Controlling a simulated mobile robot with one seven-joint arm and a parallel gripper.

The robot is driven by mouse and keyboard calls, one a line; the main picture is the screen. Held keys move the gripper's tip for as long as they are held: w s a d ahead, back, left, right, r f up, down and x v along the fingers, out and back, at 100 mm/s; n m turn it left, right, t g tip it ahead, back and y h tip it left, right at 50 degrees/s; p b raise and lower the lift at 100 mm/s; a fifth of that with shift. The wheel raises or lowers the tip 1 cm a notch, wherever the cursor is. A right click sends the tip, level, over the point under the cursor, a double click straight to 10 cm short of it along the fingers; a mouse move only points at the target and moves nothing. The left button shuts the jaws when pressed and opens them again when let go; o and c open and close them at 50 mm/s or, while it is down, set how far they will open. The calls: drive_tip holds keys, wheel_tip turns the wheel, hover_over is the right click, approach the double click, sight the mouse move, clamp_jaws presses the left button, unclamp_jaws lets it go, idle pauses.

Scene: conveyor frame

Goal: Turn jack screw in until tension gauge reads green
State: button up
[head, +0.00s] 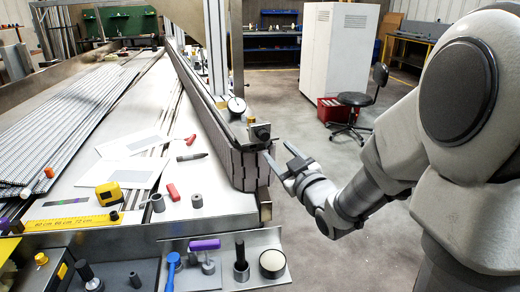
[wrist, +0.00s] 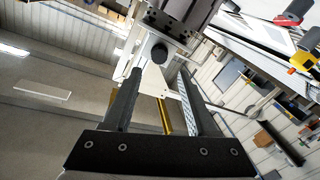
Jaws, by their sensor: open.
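A round white-faced gauge (head: 236,105) sits on top of the near end of the conveyor frame (head: 240,165). Its reading is too small to tell. Just below and right of it is a dark block with a knob (head: 260,132), probably the jack screw end. My gripper (head: 277,150) is open and empty, a little below and right of this block, its fingers pointing toward the frame end. In the wrist view, the two dark fingers (wrist: 160,75) are spread apart. A grey round end (wrist: 160,53) on a pale bracket shows beyond them, between the fingertips; contact cannot be told.
A steel bench (head: 225,205) at left carries a yellow tape measure (head: 108,193), papers, a marker and small parts. A front shelf (head: 222,262) holds several tools. A white cabinet (head: 338,60), a chair (head: 356,100) and a red crate (head: 333,112) stand behind.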

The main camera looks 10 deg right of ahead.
sight(264, 137)
drive_tip(key=p+x, duration=0.1)
drive_tip(key=x, duration=0.8)
drive_tip(key=shift+d+r, duration=0.1)
drive_tip(key=shift+c, duration=1)
clamp_jaws()
drive_tip(key=m, duration=0.5)
drive_tip(key=shift+s, duration=0.1)
drive_tip(key=m, duration=0.4)
drive_tip(key=shift+d, duration=0.1)
drive_tip(key=m, duration=0.4)
drive_tip(key=shift+f, duration=0.2)
drive_tip(key=shift+m, duration=0.9)
drive_tip(key=shift+m, duration=1.8)
drive_tip(key=shift+o, duration=2.2)
unclamp_jaws()
